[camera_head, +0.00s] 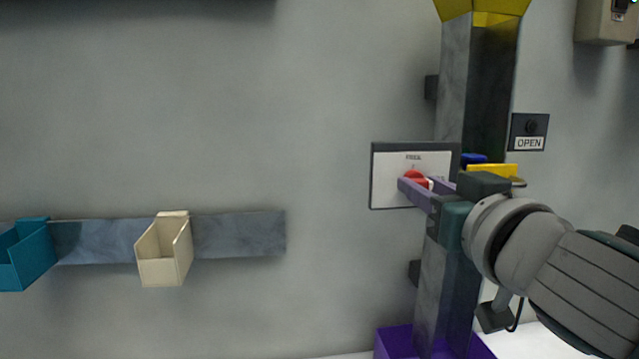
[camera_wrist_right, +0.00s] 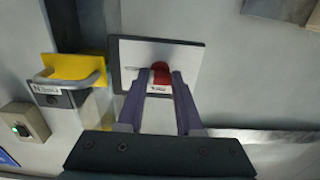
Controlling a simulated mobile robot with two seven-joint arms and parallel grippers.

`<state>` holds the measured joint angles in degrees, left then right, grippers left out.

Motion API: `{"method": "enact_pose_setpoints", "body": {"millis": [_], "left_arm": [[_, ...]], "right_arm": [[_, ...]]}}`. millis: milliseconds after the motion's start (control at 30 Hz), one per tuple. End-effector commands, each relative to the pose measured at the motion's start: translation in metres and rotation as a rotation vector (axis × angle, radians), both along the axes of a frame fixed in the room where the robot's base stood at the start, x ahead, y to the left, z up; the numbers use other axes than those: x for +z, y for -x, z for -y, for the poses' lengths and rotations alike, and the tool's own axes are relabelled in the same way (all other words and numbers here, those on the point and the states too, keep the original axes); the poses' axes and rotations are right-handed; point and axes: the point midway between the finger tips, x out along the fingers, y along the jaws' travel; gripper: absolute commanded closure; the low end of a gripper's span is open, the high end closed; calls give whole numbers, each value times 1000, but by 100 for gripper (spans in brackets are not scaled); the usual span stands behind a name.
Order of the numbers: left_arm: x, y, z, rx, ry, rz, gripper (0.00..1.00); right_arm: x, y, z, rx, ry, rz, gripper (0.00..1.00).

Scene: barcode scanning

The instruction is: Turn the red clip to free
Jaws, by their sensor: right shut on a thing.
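The red clip (camera_head: 415,176) sits on a white plate with a dark frame (camera_head: 385,182), mounted at the pillar. My right gripper (camera_head: 424,188) has purple fingers and reaches in from the right, shut on the red clip. In the right wrist view the red clip (camera_wrist_right: 160,72) shows between the tips of the fingers (camera_wrist_right: 162,82), in front of the white plate (camera_wrist_right: 190,62). The fingers hide part of the clip, and the print on the plate is too small to read. My left gripper is not in view.
A grey pillar (camera_head: 445,110) with a purple base (camera_head: 395,342) stands behind my right gripper. An OPEN sign (camera_head: 529,132) hangs to the right. Cream (camera_head: 165,262) and teal (camera_head: 28,262) bins hang on a rail at left.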

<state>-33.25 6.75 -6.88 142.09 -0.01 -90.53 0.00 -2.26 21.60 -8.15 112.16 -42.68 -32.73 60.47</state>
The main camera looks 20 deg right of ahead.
Motion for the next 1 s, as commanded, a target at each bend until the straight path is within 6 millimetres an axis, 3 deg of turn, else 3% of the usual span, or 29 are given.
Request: {"method": "enact_pose_setpoints", "body": {"millis": [467, 1000], "left_arm": [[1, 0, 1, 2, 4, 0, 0], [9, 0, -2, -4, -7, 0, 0]], "right_arm": [[1, 0, 0, 0, 90, -21, 100], [2, 0, 0, -1, 548, -130, 100]]}}
